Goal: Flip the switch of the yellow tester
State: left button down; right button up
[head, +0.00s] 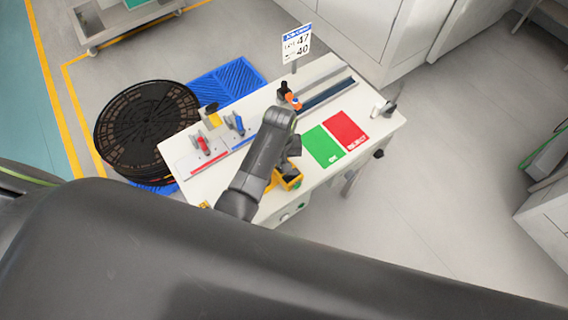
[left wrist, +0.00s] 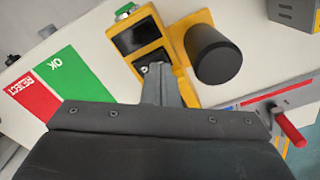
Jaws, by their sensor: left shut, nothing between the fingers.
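The yellow tester (left wrist: 151,45) lies on the white table, with a dark screen and a green part (left wrist: 126,11) at one end. It also shows in the head view (head: 292,184), partly hidden by my left arm. My left gripper (left wrist: 157,70) is shut and empty, its fingertips over the small dark recess below the screen, where the switch seems to be. The fingertips cover part of that recess, so I cannot tell the switch's position or whether they touch it. My right gripper is in neither view.
A black cylinder (left wrist: 212,54) stands close beside the tester. The green OK mat (head: 322,146) and red REJECT mat (head: 345,130) lie to the right. Red (head: 202,145) and blue (head: 238,124) handled clamps and a sign (head: 297,43) stand farther back on the table.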

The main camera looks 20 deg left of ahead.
pick_arm(q)
jog(key=shift+f, duration=0.2)
dwell(0.4)
jog(key=shift+f+b, duration=0.55)
jog(key=shift+f, duration=0.25)
jog(key=shift+s+r, duration=0.1)
notch_tip(320, 180, up, 2)
jog(key=p, duration=0.3)
jog(key=shift+r, duration=2.45)
